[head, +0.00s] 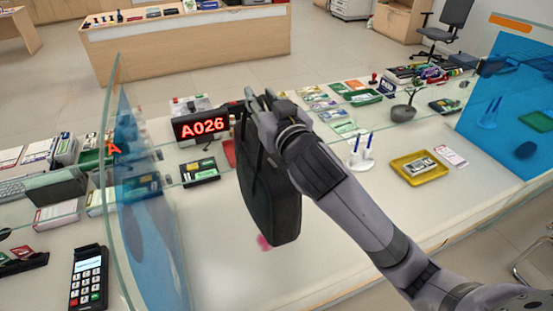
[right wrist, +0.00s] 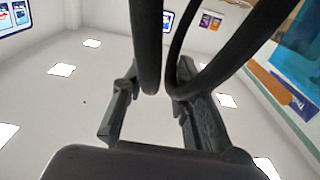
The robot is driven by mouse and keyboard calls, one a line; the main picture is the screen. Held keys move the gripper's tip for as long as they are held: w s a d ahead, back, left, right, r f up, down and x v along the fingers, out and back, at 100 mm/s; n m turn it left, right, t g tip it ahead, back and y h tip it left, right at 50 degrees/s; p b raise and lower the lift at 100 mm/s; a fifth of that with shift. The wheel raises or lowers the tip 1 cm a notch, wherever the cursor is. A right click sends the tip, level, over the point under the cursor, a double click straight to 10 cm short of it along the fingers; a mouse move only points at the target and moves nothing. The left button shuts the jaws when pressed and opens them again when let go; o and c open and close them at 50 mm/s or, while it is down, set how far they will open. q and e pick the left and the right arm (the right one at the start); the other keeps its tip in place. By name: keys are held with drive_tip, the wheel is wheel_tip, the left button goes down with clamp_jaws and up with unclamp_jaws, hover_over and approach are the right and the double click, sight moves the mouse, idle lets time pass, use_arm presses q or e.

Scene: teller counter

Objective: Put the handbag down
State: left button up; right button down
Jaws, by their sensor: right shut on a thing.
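A black handbag (head: 270,205) hangs upright from my right gripper (head: 262,103) in the head view, over the white counter (head: 220,275). The gripper is shut at the top of the bag, at its handles. I cannot tell whether the bag's bottom touches the counter. In the right wrist view the dark handles (right wrist: 145,45) run between and past the fingers of the right gripper (right wrist: 150,110), and a dark edge fills the bottom. My left gripper is not in view.
A red A026 display (head: 201,126) stands left of the bag. A yellow tray (head: 420,180) with banknotes and a pen stand (head: 360,163) are to the right. A glass partition (head: 145,200) and a card terminal (head: 88,278) are at the left. The front counter is mostly clear.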

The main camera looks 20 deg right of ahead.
sight(265, 162)
wheel_tip(265, 162, down, 11)
drive_tip(key=shift+w+f, duration=0.1)
drive_tip(key=shift+f, duration=2.75)
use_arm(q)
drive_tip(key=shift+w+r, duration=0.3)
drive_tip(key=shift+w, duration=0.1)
use_arm(e)
drive_tip(key=c, duration=1.7)
unclamp_jaws()
drive_tip(key=shift+f, duration=0.2)
drive_tip(key=o, duration=0.4)
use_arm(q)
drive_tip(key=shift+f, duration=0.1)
